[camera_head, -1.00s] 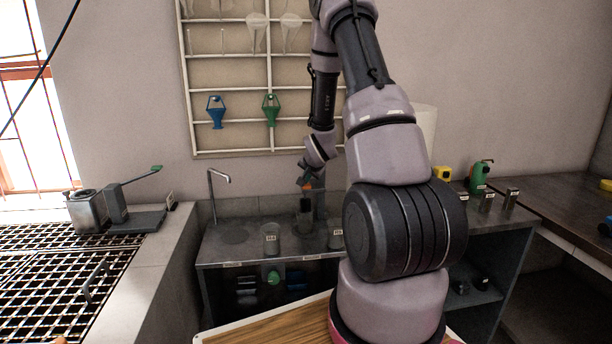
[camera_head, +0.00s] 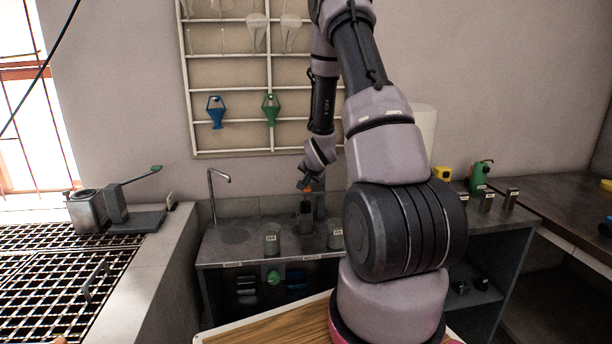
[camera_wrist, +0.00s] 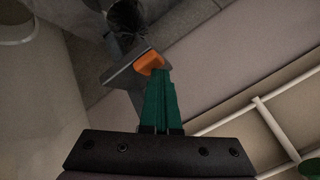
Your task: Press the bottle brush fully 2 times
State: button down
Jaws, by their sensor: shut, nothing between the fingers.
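The bottle brush unit (camera_head: 319,204) stands at the back of the sink bench, with a dark upright part and an orange piece (camera_wrist: 150,62) on a grey arm or plate. My gripper (camera_wrist: 160,72) shows green fingers, shut together with nothing between them. Their tips are at the orange piece in the wrist view, close to or touching it; I cannot tell which. A dark, blurred part (camera_wrist: 126,18), possibly the brush, lies beyond. In the head view, my wrist hides part of the unit, and the fingers are too small to make out.
Small labelled containers (camera_head: 272,241) stand along the front of the bench. A curved tap (camera_head: 213,190) rises to the left. A green-tipped lever device (camera_head: 117,205) stands far left.

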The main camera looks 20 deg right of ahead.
jog(key=shift+f, duration=0.7)
dwell(0.4)
jog(key=shift+r, duration=3.95)
jog(key=shift+f, duration=0.2)
jog(key=shift+f, duration=0.25)
